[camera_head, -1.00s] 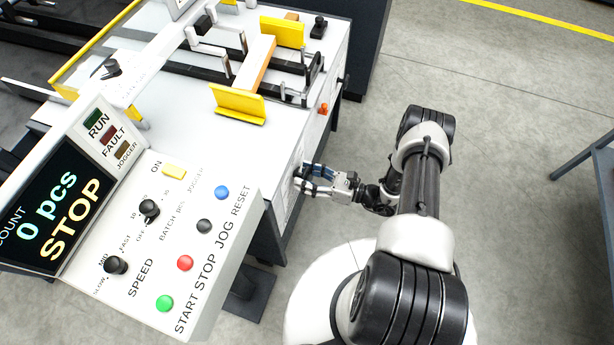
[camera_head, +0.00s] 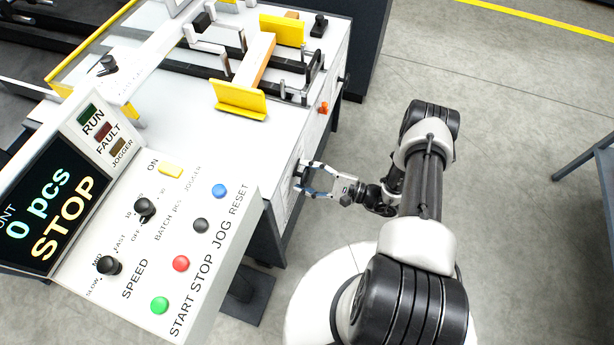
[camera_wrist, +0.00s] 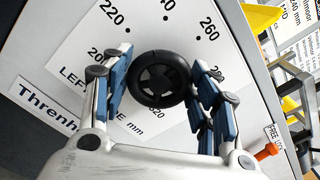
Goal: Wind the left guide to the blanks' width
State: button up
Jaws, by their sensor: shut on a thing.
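The left guide's black handwheel (camera_wrist: 160,78) sits on the side panel of the machine in the wrist view. A white dial plate (camera_wrist: 85,50) behind it is marked LEFT GUIDE mm, with 200, 220, 260 and a partly covered number around the wheel. My gripper (camera_head: 307,178) is at this panel in the head view, and its fingers hide the wheel there. In the wrist view the blue-padded fingers of my gripper (camera_wrist: 162,82) stand on either side of the wheel, shut on it. Yellow guide plates (camera_head: 239,97) stand on the machine top.
The control panel (camera_head: 190,262) shows 0 pcs and STOP, at the lower left. An orange knob (camera_wrist: 267,151) by a FREE label is right of the dial; it also shows in the head view (camera_head: 323,107). Open floor (camera_head: 510,200) lies to the right.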

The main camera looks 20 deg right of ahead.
jog(key=n, duration=0.5)
jog(key=shift+n, duration=0.3)
dwell(0.4)
jog(key=o, duration=1.1)
jog(key=shift+c, duration=0.2)
jog(key=shift+s+d, duration=0.1)
jog(key=v, duration=1.1)
jog(key=shift+s+d, duration=0.25)
jog(key=shift+d, duration=0.05)
